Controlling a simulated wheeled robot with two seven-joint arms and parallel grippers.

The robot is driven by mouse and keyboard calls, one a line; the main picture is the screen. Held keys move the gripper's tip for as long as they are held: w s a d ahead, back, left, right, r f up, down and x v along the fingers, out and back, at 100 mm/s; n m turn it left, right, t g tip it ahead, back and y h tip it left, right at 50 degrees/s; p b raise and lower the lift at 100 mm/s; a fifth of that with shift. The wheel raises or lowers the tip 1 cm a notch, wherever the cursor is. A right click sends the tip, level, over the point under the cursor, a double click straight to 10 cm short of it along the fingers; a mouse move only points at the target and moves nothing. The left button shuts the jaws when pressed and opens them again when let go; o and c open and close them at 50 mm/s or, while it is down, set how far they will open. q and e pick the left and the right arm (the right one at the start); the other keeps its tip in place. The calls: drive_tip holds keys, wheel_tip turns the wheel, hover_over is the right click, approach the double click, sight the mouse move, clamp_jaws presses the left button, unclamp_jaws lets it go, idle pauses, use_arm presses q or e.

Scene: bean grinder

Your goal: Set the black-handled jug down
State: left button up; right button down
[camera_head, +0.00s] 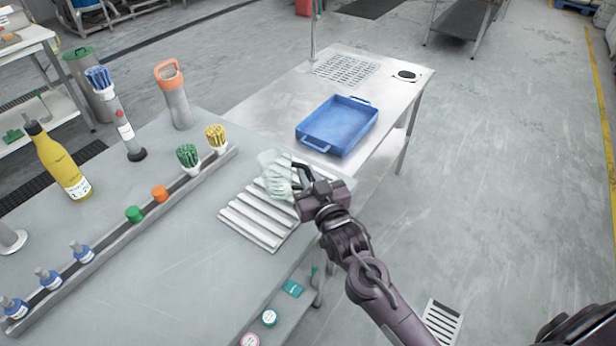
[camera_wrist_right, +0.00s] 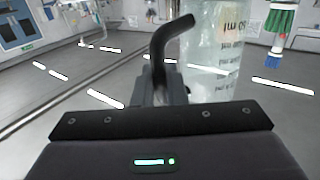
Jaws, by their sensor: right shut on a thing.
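The black-handled jug (camera_head: 276,178) is clear and stands out faintly over the ribbed grey mat (camera_head: 252,220) at the bench's right end. My right gripper (camera_head: 303,178) is shut on its black handle at the jug's right side. In the right wrist view the black handle (camera_wrist_right: 168,38) rises from the jaws (camera_wrist_right: 165,90), and the clear jug wall (camera_wrist_right: 217,50) with printed marks shows beyond it. The jug looks about upright. I cannot tell whether its base touches the mat. My left gripper is not in view.
A rail (camera_head: 125,238) with green and yellow brushes, caps and small blue bottles runs left of the mat. A yellow bottle (camera_head: 58,165) and an orange-topped container (camera_head: 176,100) stand behind it. A blue tray (camera_head: 338,126) lies on the side table.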

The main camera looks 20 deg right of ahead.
drive_tip(key=shift+f, duration=0.35)
drive_tip(key=shift+f, duration=0.1)
drive_tip(key=c, duration=1.5)
unclamp_jaws()
